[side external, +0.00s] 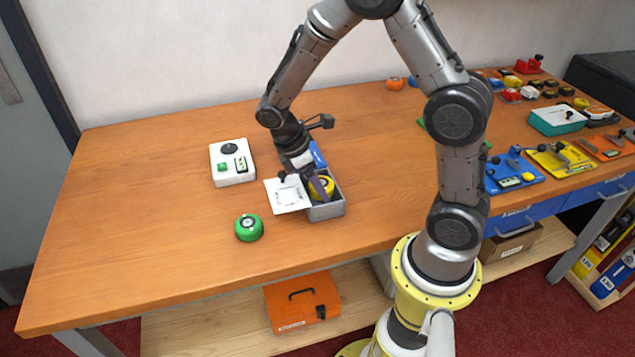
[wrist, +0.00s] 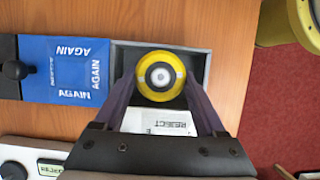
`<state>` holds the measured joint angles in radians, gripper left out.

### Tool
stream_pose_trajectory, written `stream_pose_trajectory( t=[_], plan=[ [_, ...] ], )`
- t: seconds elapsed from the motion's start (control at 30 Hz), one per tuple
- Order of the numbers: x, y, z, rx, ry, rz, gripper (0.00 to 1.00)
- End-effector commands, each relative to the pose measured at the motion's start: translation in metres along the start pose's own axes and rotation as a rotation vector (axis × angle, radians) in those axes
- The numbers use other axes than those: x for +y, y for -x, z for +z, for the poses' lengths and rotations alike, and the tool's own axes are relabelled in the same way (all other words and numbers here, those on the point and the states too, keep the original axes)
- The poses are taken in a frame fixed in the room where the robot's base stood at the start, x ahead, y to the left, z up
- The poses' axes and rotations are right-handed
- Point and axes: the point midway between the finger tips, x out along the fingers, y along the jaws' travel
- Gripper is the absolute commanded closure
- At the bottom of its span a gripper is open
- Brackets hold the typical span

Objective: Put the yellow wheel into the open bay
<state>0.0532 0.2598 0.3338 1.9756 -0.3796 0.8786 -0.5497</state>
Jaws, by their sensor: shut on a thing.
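The yellow wheel (wrist: 161,76), with a white ring and grey hub, is held between the two fingers of my gripper (wrist: 165,90). In the side external view the wheel (side external: 322,187) shows at the grey box (side external: 327,211), partly hidden by my fingers. The open bay (wrist: 203,62) is grey-walled, and the wheel is within its outline from above. I cannot tell whether the wheel touches the bay floor. A white panel marked REJECT (wrist: 170,121) shows between my fingers. A blue cover marked AGAIN (wrist: 65,70) lies beside the bay.
A white flap with a square outline (side external: 288,194) is left of the grey box. A green wheel (side external: 249,228) lies on the table front-left, and a white device (side external: 232,162) stands further back. Trays and parts crowd the right side. The table's left is clear.

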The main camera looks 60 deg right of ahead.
Motion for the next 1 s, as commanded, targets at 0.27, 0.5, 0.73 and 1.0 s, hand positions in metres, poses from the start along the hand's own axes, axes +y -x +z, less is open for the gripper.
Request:
stream_pose_trajectory(
  t=[0.27,0.5,0.73,1.0],
  plan=[
    [0.000,-0.005,-0.002,-0.001,0.000,0.000,0.98],
    [0.000,-0.010,-0.004,0.000,-0.001,0.000,0.98],
    [0.000,-0.013,-0.006,0.000,-0.001,0.000,0.98],
    [0.000,-0.012,-0.005,0.000,0.000,0.000,0.26]
  ],
)
